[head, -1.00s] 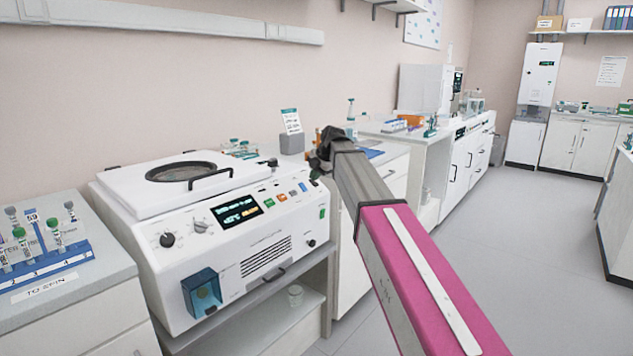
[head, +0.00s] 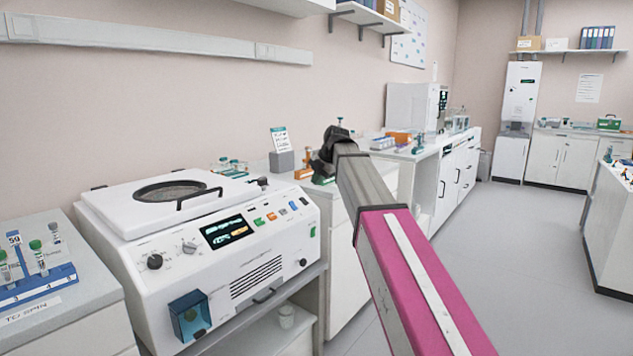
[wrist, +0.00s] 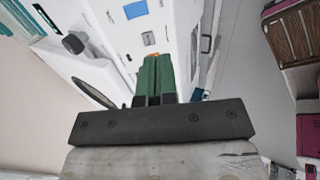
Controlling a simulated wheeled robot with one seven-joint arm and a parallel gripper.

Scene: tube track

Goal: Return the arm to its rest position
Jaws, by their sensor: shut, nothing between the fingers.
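My arm (head: 415,275), pink with a grey forward section, reaches out from the lower right in the head view. Its dark wrist end (head: 330,150) hangs in front of the counter behind the centrifuge. My gripper (wrist: 155,62) shows in the wrist view, with its two green fingers side by side, shut and empty. In the head view the fingers are mostly hidden by the wrist. The white centrifuge (head: 240,265) stands to the left of the arm with its lid down; part of it also fills the upper wrist view (wrist: 170,25).
A blue tube rack (head: 40,288) marked "TO SPIN" stands on the left bench. A card in a grey holder (head: 282,160) and small racks are on the counter behind. More cabinets (head: 455,180) line the far wall. The grey floor (head: 530,250) at right is clear.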

